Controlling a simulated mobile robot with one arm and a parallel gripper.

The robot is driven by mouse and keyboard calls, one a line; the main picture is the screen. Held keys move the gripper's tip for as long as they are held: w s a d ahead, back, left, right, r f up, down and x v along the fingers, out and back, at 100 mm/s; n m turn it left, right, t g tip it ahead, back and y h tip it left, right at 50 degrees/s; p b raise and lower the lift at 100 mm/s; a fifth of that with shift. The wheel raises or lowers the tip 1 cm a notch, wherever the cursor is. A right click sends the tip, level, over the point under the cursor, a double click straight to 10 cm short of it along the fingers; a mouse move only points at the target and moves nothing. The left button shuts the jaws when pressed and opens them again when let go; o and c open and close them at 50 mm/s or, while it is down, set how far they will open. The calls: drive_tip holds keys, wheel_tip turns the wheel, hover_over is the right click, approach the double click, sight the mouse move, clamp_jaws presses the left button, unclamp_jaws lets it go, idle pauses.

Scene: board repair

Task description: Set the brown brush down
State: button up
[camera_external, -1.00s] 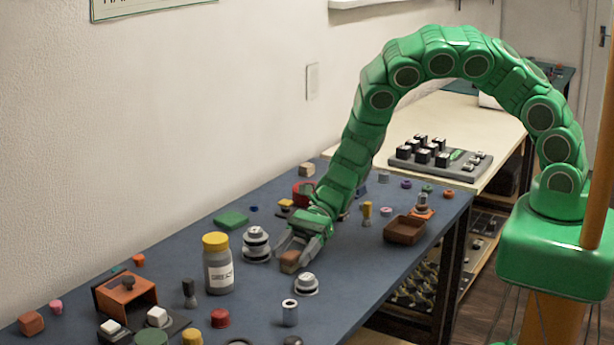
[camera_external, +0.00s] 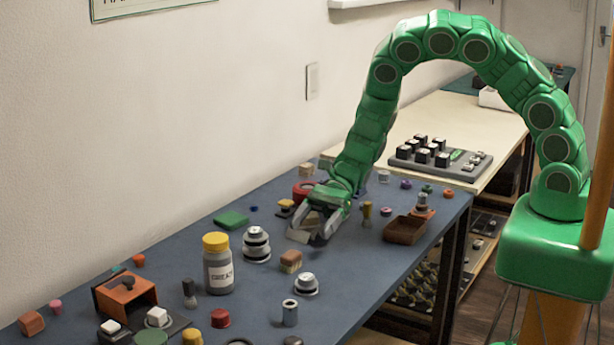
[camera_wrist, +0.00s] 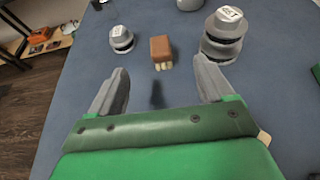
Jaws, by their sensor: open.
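The brown brush (camera_external: 291,261) rests on the blue table, between the stacked grey-white discs and a low white-topped knob. In the wrist view the brush (camera_wrist: 161,50) has a brown block on top and pale bristles at its near end. My gripper (camera_external: 308,238) is open, up and behind the brush in the external view, apart from it. In the wrist view its two fingers (camera_wrist: 160,82) are spread wide with nothing between them, and the brush lies beyond the tips.
The stacked discs (camera_external: 256,245) and the white-topped knob (camera_external: 305,284) flank the brush. A yellow-capped bottle (camera_external: 218,265) stands to the left. A brown tray (camera_external: 404,230) is near the table's front edge. A green block (camera_external: 231,219) lies towards the wall.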

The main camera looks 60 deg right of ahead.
wheel_tip(320, 180, up, 9)
drive_tip(key=s+a+f+n+g+h, duration=0.45)
drive_tip(key=s+n+h, duration=0.3)
drive_tip(key=n, duration=0.25)
drive_tip(key=n+t+h, duration=0.6)
drive_tip(key=n, duration=0.2)
approach(291, 254)
wheel_tip(291, 254, down, 3)
drive_tip(key=shift+r, duration=0.1)
drive_tip(key=shift+w+f, duration=0.2)
drive_tip(key=shift+f, duration=1.05)
drive_tip(key=shift+w+f, duration=0.25)
drive_tip(key=shift+f, duration=0.95)
drive_tip(key=shift+w+f, duration=0.2)
drive_tip(key=shift+f, duration=1.05)
drive_tip(key=shift+a, duration=0.1)
